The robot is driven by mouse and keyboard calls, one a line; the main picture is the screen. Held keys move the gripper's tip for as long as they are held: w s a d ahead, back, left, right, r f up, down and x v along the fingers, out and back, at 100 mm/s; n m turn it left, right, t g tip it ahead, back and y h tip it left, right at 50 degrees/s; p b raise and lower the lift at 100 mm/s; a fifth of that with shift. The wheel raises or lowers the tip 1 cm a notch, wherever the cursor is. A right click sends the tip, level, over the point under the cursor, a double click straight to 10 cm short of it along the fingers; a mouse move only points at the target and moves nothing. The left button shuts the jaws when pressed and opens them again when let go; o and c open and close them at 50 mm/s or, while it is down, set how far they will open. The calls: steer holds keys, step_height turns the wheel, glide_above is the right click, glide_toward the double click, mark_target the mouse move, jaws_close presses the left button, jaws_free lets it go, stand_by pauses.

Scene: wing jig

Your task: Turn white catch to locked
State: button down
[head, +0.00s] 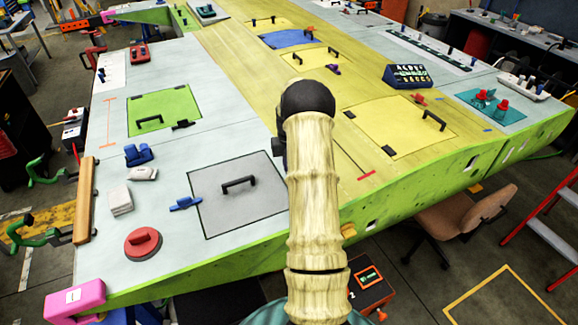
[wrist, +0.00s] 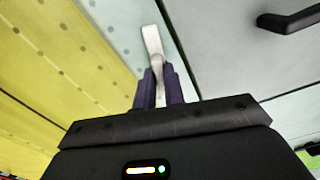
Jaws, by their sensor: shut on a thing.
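The white catch (wrist: 152,42) shows in the wrist view as a narrow bar that widens at its far end. It lies on the pale strip beside the grey panel (wrist: 225,50), roughly along the panel's edge. My gripper (wrist: 160,76), with dark purple fingers, is shut on the near part of the catch, one finger on each side. The fingers hide part of the catch and its pivot. In the head view my arm covers the gripper and the catch. The grey panel (head: 262,205) with its black handle (head: 239,183) shows left of my arm.
A yellow surface (wrist: 55,70) fills the left of the wrist view. In the head view a blue catch (head: 185,203) sits at the panel's left edge, and a red round knob (head: 143,242) lies nearer. A yellow panel (head: 400,122) with a handle lies right of my arm.

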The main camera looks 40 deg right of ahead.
steer(key=m+b, duration=0.1)
steer(key=m, duration=0.2)
steer(key=shift+f+m, duration=0.1)
steer(key=shift+m, duration=0.2)
steer(key=m+b, duration=0.1)
steer(key=m, duration=0.2)
steer(key=shift+w+a+m, duration=0.1)
steer(key=shift+m, duration=0.2)
steer(key=m, duration=0.3)
steer(key=shift+m+b, duration=0.3)
steer(key=shift+m, duration=0.1)
steer(key=m, duration=0.4)
steer(key=shift+w, duration=0.1)
steer(key=c, duration=1.5)
jaws_free()
